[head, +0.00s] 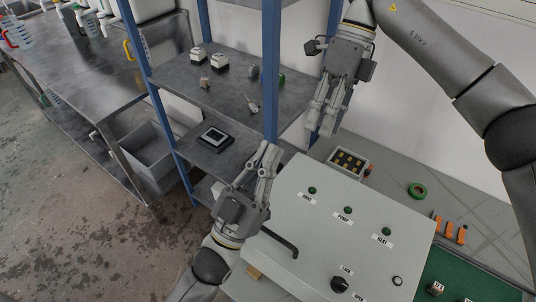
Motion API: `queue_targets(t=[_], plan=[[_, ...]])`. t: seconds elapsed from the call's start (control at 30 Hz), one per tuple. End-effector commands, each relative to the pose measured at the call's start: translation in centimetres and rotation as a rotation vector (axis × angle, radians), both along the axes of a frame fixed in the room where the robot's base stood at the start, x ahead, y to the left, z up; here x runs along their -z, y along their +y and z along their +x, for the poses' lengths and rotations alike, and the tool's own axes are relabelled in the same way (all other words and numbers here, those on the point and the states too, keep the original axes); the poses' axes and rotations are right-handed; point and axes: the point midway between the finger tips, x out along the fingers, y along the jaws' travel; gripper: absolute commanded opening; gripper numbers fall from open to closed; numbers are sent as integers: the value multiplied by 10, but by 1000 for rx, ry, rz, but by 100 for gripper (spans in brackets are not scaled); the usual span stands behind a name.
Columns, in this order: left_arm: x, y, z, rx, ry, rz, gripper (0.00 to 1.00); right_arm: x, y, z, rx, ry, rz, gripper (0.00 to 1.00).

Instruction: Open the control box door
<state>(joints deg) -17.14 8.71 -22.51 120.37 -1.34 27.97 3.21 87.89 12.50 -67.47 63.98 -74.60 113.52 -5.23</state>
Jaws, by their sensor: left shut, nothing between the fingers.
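The control box (315,235) is a pale grey box on the bench, with green indicators labelled DRIVE, PUMP and HEAT on its face. A dark knob (339,284) marked LOCK and OPEN sits near its lower edge. A dark bar handle (280,243) is at its left side. The door looks closed. My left gripper (267,154) is shut and empty at the box's upper left corner, with its body over the left edge; contact cannot be told. My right gripper (322,124) points down above and behind the box, apart from it; its finger gap is unclear.
A blue-posted shelf (203,83) with small devices stands behind and left. A green panel (470,278) is at lower right. Floor (90,225) is clear at left.

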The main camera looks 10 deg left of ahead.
Motion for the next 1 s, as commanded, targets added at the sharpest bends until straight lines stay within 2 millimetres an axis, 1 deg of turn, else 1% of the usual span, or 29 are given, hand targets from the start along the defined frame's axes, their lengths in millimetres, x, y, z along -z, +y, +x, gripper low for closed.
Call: queue_targets(t=[0.3,0.6,0.73,1.0], plan=[[0,0,0,0,0,0,0,-46,-9,20,3,-4,-3,32],[0,0,0,0,0,0,0,-78,-16,34,5,-6,-2,32],[0,0,0,0,0,0,0,-80,-16,35,-3,8,-7,32],[0,0,0,0,0,0,0,-92,-19,40,-4,11,-6,32]])
